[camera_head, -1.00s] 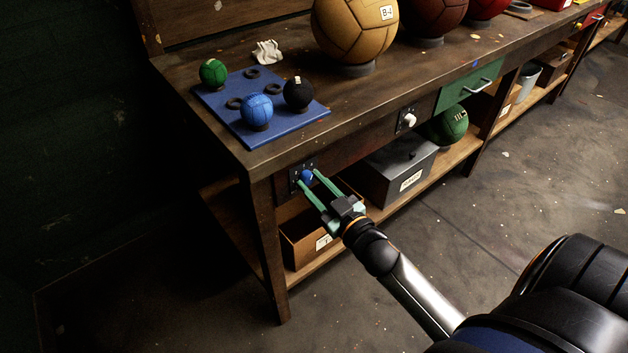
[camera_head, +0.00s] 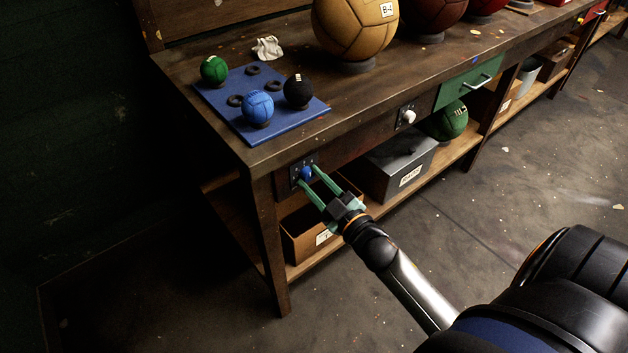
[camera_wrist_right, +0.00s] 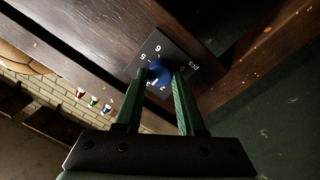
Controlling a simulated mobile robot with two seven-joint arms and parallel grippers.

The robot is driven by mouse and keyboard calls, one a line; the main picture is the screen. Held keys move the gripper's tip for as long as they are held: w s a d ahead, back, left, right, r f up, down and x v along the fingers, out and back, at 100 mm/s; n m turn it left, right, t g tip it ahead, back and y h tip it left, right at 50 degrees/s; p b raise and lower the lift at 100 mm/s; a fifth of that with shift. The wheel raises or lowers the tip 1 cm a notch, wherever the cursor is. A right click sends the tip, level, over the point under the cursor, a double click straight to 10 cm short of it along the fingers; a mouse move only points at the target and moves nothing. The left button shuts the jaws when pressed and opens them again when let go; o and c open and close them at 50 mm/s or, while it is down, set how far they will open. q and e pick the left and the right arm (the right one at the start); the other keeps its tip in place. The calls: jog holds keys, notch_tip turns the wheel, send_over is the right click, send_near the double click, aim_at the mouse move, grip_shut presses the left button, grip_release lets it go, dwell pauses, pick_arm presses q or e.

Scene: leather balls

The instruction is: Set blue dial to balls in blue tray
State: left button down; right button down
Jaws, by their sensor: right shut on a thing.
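The blue dial (camera_head: 306,172) sits on a dark plate on the table's front, near the left corner. In the right wrist view the dial (camera_wrist_right: 158,72) lies between my fingers; figures such as 5 and 6 and the letters "pcs" show on its plate (camera_wrist_right: 190,57). I cannot tell its exact setting. My right gripper (camera_head: 308,174) is shut on the dial. The blue tray (camera_head: 288,128) lies on the tabletop above. It carries a green ball (camera_head: 214,69), a blue ball (camera_head: 258,108) and a black ball (camera_head: 298,91). Three empty black rings show on it. My left gripper is out of view.
A white knob (camera_head: 408,117) and a green drawer (camera_head: 469,84) are further right along the table front. Large balls, including a tan one (camera_head: 350,30), stand on the table. A cardboard box (camera_head: 300,243) and grey metal box (camera_head: 395,165) are on the lower shelf.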

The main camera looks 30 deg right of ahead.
jog(key=c, duration=0.5)
grip_release()
pick_arm(q)
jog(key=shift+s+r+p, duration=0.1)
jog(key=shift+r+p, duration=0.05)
jog(key=shift+p, duration=0.2)
pick_arm(e)
jog(key=s, duration=1.2)
jog(key=shift+s+d+f, duration=0.2)
jog(key=shift+s+f, duration=0.05)
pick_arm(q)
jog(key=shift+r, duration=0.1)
pick_arm(e)
jog(key=shift+f, duration=0.1)
